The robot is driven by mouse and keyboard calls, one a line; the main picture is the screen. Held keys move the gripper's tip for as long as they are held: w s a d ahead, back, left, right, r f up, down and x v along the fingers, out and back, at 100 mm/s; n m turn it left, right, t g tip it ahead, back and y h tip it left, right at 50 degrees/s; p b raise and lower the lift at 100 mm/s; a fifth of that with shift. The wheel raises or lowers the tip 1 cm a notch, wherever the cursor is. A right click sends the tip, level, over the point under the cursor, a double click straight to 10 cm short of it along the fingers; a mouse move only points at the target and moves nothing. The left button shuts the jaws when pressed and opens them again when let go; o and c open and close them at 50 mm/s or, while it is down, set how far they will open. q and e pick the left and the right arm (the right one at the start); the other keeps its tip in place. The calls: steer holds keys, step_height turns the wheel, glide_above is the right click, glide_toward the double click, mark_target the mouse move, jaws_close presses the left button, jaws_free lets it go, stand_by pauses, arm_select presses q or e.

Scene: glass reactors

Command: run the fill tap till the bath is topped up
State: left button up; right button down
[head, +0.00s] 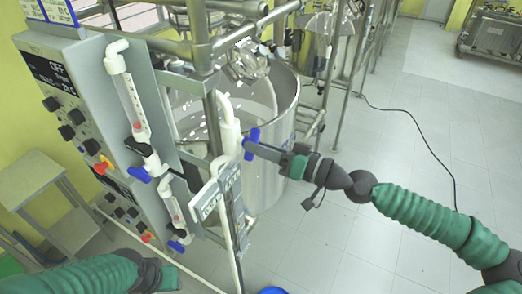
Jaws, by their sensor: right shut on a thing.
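The bath is a large open steel vessel (284,112) in the middle of the head view. A white vertical pipe (228,128) stands at its near side, and a tap with a blue handle (250,148) sits beside the pipe. My right gripper (259,148) reaches in from the right and is shut on the blue handle. White and grey shapes show inside the bath, but I cannot tell the water level. My left arm shows at the bottom left; its gripper is out of view.
A control panel (62,100) with a display reading OFF stands at the left. Flow tubes (128,100) with blue and red valves stand beside it. Steel pipes (200,40) cross above the bath.

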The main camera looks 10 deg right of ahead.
steer(key=c, duration=1.3)
jaws_free()
steer(key=shift+f, duration=0.15)
arm_select(q)
steer(key=shift+w+a+f, duration=0.15)
steer(key=shift+w+a, duration=0.1)
steer(key=shift+w, duration=0.05)
arm_select(e)
steer(key=shift+w+a, duration=0.25)
arm_select(q)
step_height(320, 180, down, 6)
steer(key=b, duration=0.5)
steer(key=shift+s+d+b, duration=0.1)
steer(key=shift+s+b, duration=0.05)
steer(key=shift+b, duration=0.25)
arm_select(e)
steer(key=v, duration=1.7)
steer(key=shift+w, duration=0.15)
